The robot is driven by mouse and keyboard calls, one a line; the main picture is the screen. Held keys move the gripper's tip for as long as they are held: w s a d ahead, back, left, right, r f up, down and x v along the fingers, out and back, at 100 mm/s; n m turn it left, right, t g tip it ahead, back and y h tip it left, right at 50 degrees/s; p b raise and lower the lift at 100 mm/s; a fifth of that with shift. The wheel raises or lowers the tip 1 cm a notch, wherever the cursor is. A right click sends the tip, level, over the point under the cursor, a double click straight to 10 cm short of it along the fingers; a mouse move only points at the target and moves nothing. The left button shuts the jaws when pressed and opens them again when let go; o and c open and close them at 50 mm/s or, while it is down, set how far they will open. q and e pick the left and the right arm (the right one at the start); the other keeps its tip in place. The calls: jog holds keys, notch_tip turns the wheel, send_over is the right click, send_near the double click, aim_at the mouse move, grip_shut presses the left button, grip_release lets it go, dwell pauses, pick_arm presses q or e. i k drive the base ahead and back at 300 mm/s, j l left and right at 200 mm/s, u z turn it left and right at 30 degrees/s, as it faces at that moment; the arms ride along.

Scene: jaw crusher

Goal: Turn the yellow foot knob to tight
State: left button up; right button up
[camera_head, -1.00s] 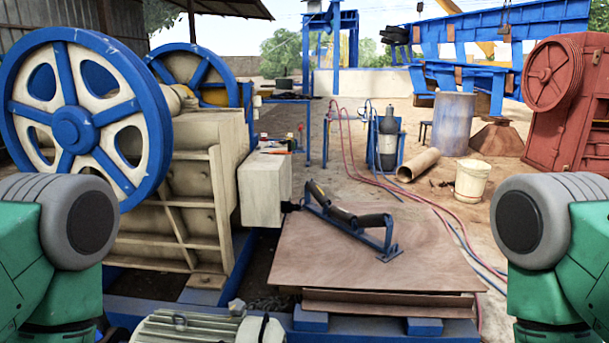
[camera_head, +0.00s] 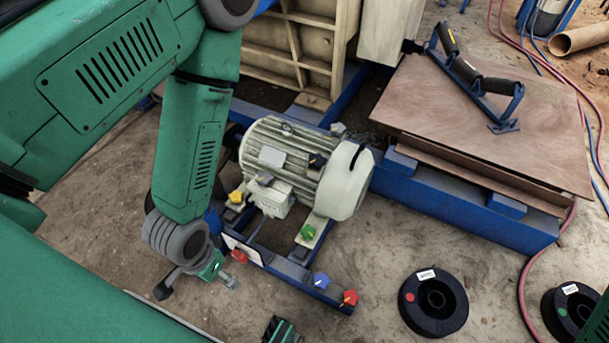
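The yellow foot knob (camera_head: 236,196) sits at the left foot of the cream electric motor (camera_head: 290,165), near the motor's terminal box. Its setting is too small to read. My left arm comes down from the upper left just left of the motor. My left gripper (camera_head: 198,287) is in front of and below the yellow knob, apart from it, with its fingers spread and nothing between them. A green and black part (camera_head: 281,330) shows at the bottom edge; I cannot tell whether it belongs to my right gripper.
A green knob (camera_head: 308,232) is on the motor's right foot. Red (camera_head: 239,256), blue (camera_head: 321,281) and red (camera_head: 350,297) knobs line the blue base rail. Black spools (camera_head: 433,303) lie on the ground at right. A wooden board (camera_head: 540,140) bears a roller bracket (camera_head: 475,75).

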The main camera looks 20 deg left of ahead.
aim_at(235, 197)
jog(key=k+j+u, duration=0.15)
jog(key=j+u, duration=0.3)
jog(key=j, duration=0.15)
jog(key=j+u, duration=0.4)
jog(key=j, duration=0.2)
jog(key=i+j+u, duration=0.1)
jog(key=u, duration=0.25)
jog(key=i+u, duration=0.55)
jog(key=u, duration=0.2)
